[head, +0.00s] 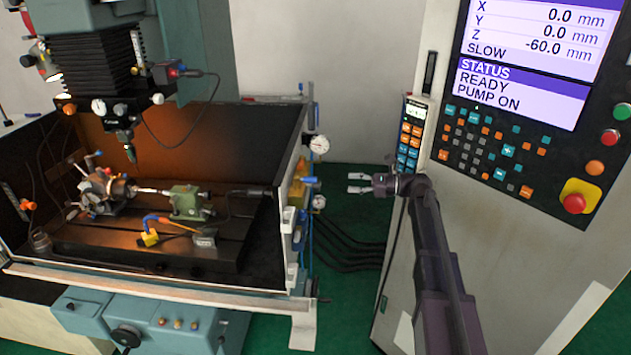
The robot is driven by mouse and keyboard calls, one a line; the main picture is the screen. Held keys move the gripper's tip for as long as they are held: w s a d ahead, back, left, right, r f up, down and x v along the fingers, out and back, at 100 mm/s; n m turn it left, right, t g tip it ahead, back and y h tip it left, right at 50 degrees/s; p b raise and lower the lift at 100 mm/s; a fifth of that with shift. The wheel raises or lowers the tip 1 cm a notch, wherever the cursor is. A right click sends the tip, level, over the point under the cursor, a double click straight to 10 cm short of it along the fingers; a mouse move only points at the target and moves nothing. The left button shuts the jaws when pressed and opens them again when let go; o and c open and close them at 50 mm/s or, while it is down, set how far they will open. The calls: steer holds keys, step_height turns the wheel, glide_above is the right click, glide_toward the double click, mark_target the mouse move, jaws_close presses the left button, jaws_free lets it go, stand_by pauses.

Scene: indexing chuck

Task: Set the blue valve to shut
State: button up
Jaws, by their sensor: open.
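My gripper (354,183) is open and empty. It points left in the gap between the machine enclosure and the control cabinet. Small blue parts show on the enclosure's right outer side: a blue lever (310,180) by yellow fittings, left of the gripper with a gap between, and blue tubing lower down. Another blue piece (150,219) is on a yellow block on the machine bed. I cannot tell for certain which is the blue valve, nor read its setting.
Round gauges (319,144) project from the enclosure's right side. The control cabinet (405,235), with a screen and a red stop button (574,203), stands close on the right. Dark hoses (345,253) run across the gap. An indexing chuck (105,188) and tailstock (188,202) sit on the bed.

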mark_target(310, 180)
steer(key=a, duration=1.2)
steer(key=shift+w+a, duration=0.2)
steer(key=shift+a, duration=0.2)
